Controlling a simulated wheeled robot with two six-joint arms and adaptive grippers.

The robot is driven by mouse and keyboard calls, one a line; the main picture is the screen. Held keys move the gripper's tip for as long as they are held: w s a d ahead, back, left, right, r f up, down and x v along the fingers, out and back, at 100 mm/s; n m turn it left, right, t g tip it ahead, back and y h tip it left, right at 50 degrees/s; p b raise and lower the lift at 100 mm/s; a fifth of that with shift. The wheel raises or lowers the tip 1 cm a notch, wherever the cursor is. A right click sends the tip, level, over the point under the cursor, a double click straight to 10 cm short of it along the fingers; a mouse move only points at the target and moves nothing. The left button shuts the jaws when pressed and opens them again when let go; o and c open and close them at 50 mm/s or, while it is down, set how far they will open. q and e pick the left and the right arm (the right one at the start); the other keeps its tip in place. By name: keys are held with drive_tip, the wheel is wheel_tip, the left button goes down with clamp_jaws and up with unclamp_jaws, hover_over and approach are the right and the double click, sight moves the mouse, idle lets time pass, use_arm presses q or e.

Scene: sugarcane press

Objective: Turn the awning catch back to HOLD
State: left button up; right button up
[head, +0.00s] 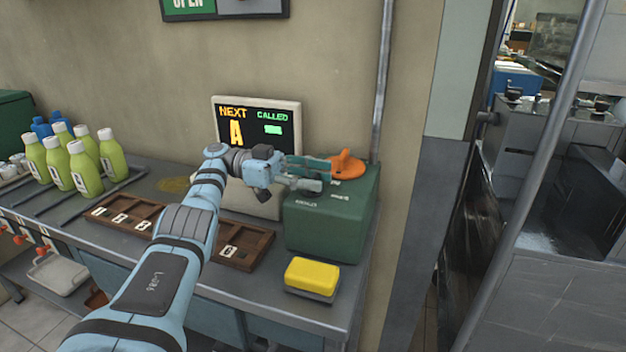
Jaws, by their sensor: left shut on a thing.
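The awning catch is an orange turning piece (347,164) with a raised grip, on top of a green box (326,224) at the right end of the counter. Small white lettering on the box is too small to read. My left gripper (326,174) reaches in from the left just above the box top, its fingers at the left side of the orange catch. It is shut on the catch; the fingers hide part of it. My right gripper is not in view.
A yellow-topped block (312,275) lies in front of the box. A display (257,108) reading NEXT A stands behind my arm. A wooden tray (127,213) and green bottles (85,168) are to the left. A vertical pipe (382,80) runs up the wall behind the box.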

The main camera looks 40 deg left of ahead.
sight(313, 177)
use_arm(q)
drive_tip(key=shift+f, duration=0.1)
drive_tip(key=o, duration=1.2)
drive_tip(key=shift+r, duration=0.3)
wheel_tip(313, 177, up, 10)
drive_tip(key=shift+d+f, duration=0.1)
drive_tip(key=shift+f, duration=0.15)
